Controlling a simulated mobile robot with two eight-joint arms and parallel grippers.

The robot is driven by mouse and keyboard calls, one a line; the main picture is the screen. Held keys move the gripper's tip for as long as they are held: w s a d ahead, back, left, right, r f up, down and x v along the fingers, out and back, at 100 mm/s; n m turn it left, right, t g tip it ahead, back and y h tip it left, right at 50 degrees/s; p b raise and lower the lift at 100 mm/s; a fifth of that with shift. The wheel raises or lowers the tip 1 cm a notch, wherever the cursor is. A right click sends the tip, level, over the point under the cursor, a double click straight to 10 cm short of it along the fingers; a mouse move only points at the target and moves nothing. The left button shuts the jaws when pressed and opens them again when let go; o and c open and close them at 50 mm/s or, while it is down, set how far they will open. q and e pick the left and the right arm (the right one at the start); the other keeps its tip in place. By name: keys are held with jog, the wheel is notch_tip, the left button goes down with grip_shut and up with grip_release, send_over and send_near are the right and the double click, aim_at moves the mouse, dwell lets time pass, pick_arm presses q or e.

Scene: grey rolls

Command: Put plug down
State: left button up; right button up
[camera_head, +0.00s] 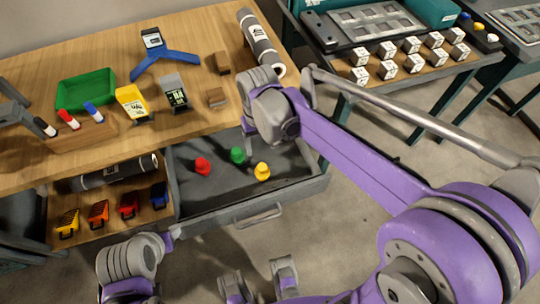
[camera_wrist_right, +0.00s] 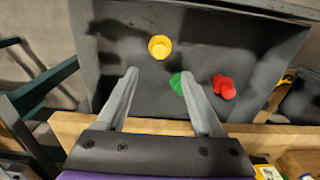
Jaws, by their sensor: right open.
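Three plugs stand apart on the floor of the open grey drawer (camera_head: 222,210): a red plug (camera_head: 202,166), a green plug (camera_head: 237,156) and a yellow plug (camera_head: 262,171). In the right wrist view the yellow plug (camera_wrist_right: 160,47) lies ahead of the fingers, and the red plug (camera_wrist_right: 224,87) is right of them. The green plug (camera_wrist_right: 176,83) is partly hidden by the right-hand finger. My right gripper (camera_wrist_right: 158,76) is open and empty above the drawer. My left wrist (camera_head: 130,257) shows at the bottom left; its fingers cannot be made out clearly.
The wooden table edge (camera_head: 100,165) overhangs the drawer's back. On top are a green tray (camera_head: 86,88), a blue stand (camera_head: 165,62) and a grey roll (camera_head: 262,42). Several coloured boxes (camera_head: 98,213) sit on a shelf left of the drawer.

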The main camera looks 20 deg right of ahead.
jog(key=s+d+f+t, duration=0.1)
jog(key=s+d+t, duration=0.1)
jog(key=s, duration=0.6)
jog(key=s+d+f+t, duration=0.1)
jog(key=s+d+t, duration=0.2)
jog(key=s, duration=0.5)
jog(key=shift+d+f, duration=0.2)
jog(key=shift+d, duration=0.6)
pick_arm(q)
jog(key=shift+s, duration=0.1)
